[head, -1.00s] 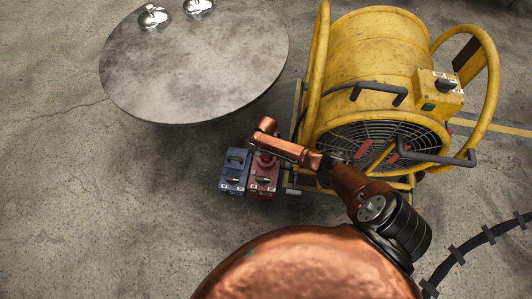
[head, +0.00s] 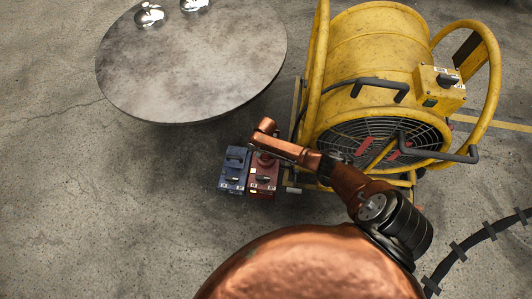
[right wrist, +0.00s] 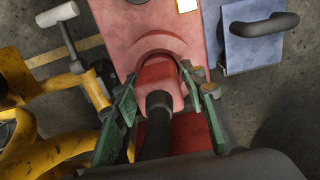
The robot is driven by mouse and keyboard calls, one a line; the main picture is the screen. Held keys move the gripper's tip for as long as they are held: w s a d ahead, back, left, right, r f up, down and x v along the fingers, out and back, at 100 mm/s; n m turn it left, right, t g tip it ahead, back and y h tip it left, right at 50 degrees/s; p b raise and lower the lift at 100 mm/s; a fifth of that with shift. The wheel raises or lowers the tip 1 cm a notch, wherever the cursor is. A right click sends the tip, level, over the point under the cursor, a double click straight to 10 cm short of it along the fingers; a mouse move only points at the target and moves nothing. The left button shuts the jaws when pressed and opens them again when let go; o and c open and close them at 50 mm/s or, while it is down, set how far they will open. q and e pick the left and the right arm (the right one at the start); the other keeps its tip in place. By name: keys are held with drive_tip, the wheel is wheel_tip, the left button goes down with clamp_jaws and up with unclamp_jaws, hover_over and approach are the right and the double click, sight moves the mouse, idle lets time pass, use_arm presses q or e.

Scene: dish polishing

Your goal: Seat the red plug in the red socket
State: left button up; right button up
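The red socket (head: 264,173) is a red box on the floor beside the yellow fan. It also fills the top middle of the right wrist view (right wrist: 125,25). The red plug (right wrist: 160,73), with a thick black cable (right wrist: 157,112), is at the socket's round collar; how deep it sits I cannot tell. My right gripper (right wrist: 162,84) has its green fingers on both sides of the plug and looks closed on it. In the head view my copper right arm (head: 285,148) reaches over the red box, and the plug is mostly hidden. My left gripper is not in view.
A blue box (head: 235,168) with a dark handle stands just left of the red one. The big yellow fan (head: 375,65) stands close on the right. A round grey table (head: 195,60) with shiny metal pieces is behind. The floor at left is clear.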

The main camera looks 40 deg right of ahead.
drive_tip(key=o, duration=0.3)
wheel_tip(320, 180, up, 12)
idle(0.7)
idle(0.4)
